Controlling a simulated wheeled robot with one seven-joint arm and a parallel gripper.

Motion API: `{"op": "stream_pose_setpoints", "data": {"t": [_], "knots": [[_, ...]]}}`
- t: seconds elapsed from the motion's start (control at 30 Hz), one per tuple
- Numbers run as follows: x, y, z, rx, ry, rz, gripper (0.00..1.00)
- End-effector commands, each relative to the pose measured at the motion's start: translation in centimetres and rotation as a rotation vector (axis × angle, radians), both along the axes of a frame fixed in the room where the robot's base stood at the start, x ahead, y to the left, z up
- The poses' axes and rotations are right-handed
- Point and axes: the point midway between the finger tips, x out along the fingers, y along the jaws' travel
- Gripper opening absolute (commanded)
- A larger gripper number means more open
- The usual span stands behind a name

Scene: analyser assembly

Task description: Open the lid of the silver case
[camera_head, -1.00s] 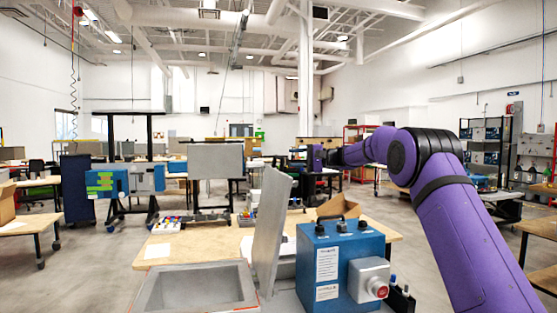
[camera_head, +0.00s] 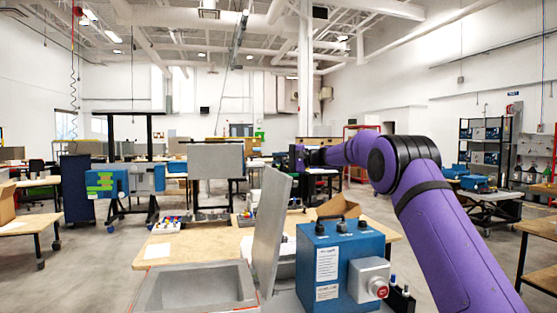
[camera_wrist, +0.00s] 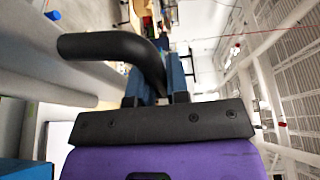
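The silver case (camera_head: 195,285) is a grey open box at the bottom of the head view. Its lid (camera_head: 270,235) stands raised, nearly upright and tilted a little, along the case's right edge. The inside of the case shows. My gripper (camera_head: 299,157) is small in the head view, at the end of the outstretched purple arm, higher in the picture than the lid and apart from it. In the wrist view, my gripper (camera_wrist: 160,82) shows two blue fingers close together, partly hidden by a dark curved bar (camera_wrist: 105,45).
A blue box (camera_head: 338,262) with a black handle and a red button stands right of the lid. A wooden table (camera_head: 205,243) behind holds an open cardboard box (camera_head: 340,206) and small parts. Other benches and shelves stand farther off, with open floor between.

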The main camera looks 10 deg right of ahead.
Motion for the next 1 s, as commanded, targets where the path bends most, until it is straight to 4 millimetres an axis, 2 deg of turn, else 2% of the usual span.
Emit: {"op": "stream_pose_setpoints", "data": {"t": [0.13,0.23,0.5,0.6,0.7,0.97,1.0], "knots": [[0.0,0.1,0.0,-0.002,0.001,0.001,0.0],[0.0,1.2,0.2,-0.023,0.0,0.003,0.0],[0.0,7.5,0.7,-0.163,0.001,0.006,0.0],[0.0,8.9,0.7,-0.198,0.001,0.003,0.0],[0.0,9.5,0.7,-0.213,0.002,0.003,0.0],[0.0,9.4,0.7,-0.215,0.001,0.001,0.0],[0.0,9.4,0.7,-0.214,0.002,0.001,0.2]]}}
